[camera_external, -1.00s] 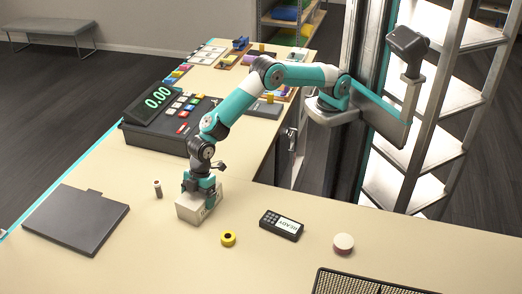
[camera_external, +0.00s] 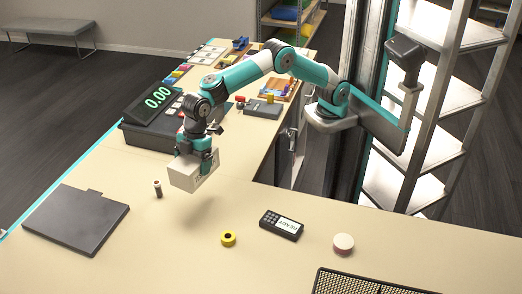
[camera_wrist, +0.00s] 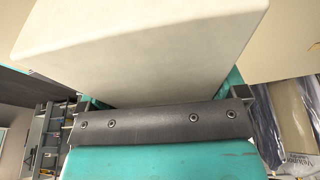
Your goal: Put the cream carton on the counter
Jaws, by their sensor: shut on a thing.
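In the wrist view the carton (camera_wrist: 140,45) fills the upper middle, close against the dark jaw edge. My fingertips are mostly hidden by the carton.
A dark flat plate (camera_external: 75,220) lies left. A small cylinder (camera_external: 158,189) stands near the carton. A yellow tape roll (camera_external: 228,239), a card terminal (camera_external: 281,225) and a round pinkish-white item (camera_external: 343,244) lie right. A cash register (camera_external: 160,120) is behind.

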